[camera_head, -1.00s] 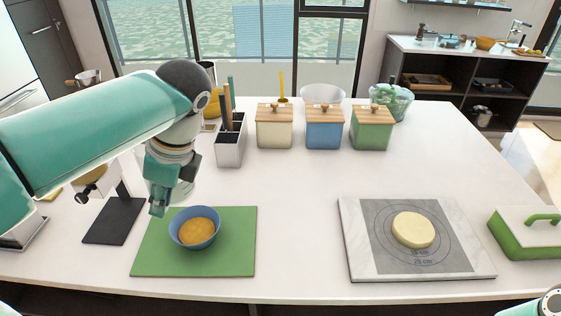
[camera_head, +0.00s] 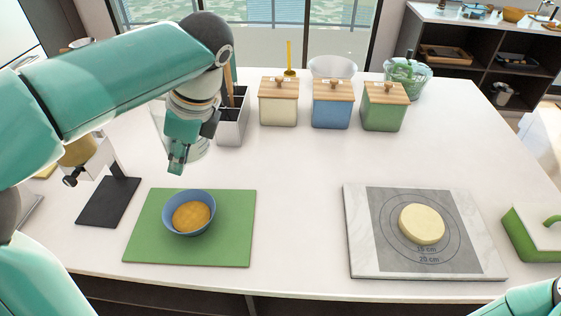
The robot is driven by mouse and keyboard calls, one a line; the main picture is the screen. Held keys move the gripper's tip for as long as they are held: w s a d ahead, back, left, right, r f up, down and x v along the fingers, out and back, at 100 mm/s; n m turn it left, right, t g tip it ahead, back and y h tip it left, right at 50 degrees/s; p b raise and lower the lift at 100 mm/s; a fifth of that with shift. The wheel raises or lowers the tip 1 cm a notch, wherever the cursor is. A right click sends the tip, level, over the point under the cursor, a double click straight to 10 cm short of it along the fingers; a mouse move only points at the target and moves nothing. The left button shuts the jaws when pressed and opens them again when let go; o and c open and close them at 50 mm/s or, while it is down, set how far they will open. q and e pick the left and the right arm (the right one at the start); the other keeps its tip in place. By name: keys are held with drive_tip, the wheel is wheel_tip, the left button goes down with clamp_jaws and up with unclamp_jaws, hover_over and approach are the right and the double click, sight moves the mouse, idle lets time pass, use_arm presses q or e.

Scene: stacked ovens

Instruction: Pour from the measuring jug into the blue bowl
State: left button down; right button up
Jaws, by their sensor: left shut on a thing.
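The blue bowl (camera_head: 188,196) stands upright on a green board (camera_head: 236,228) at the front left and holds an orange-yellow filling (camera_head: 192,216). My left gripper (camera_head: 177,162) is behind and above the bowl, apart from it. It is shut on the clear measuring jug (camera_head: 198,151), which shows faintly on both sides of the fingers. The gripper and wrist hide much of the jug, so its contents and exact tilt are hard to tell. My right gripper is out of view; only part of my right arm shows at the bottom right corner.
A black stand (camera_head: 108,201) is left of the board. A utensil holder (camera_head: 231,128) and cream (camera_head: 278,108), blue (camera_head: 331,110) and green (camera_head: 384,112) canisters stand behind. A marble board (camera_head: 356,240) with dough (camera_head: 421,223) is right. The counter's middle is clear.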

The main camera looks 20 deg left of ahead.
use_arm(q)
drive_tip(key=w+d+f+n+h+p, duration=0.2)
drive_tip(key=w+d+f+n, duration=0.1)
drive_tip(key=w+f+n, duration=0.2)
drive_tip(key=w+d+f+n+g+h+p, duration=0.1)
drive_tip(key=w+d+f+n+h+p, duration=0.1)
drive_tip(key=w+f+n, duration=0.4)
drive_tip(key=w+d+f+n+g+h+p, duration=0.1)
drive_tip(key=w+d+f+n+h+p, duration=0.2)
drive_tip(key=w+n, duration=0.7)
drive_tip(key=shift+w+d+f+n, duration=0.15)
drive_tip(key=shift+d+f+n, duration=0.35)
drive_tip(key=shift+f, duration=0.35)
drive_tip(key=shift+w+d+f+n, duration=0.1)
drive_tip(key=shift+d+f+n, duration=0.35)
drive_tip(key=shift+f, duration=0.4)
drive_tip(key=s+a+r+m+t+h+b, duration=0.1)
drive_tip(key=s+a+r+t+h+b, duration=0.3)
drive_tip(key=s+r+t+h+b, duration=0.1)
wheel_tip(320, 180, up, 2)
drive_tip(key=t+b, duration=0.1)
drive_tip(key=b, duration=0.2)
drive_tip(key=shift+s+r+m+b, duration=0.15)
drive_tip(key=shift+m+b, duration=0.2)
drive_tip(key=shift+a, duration=0.1)
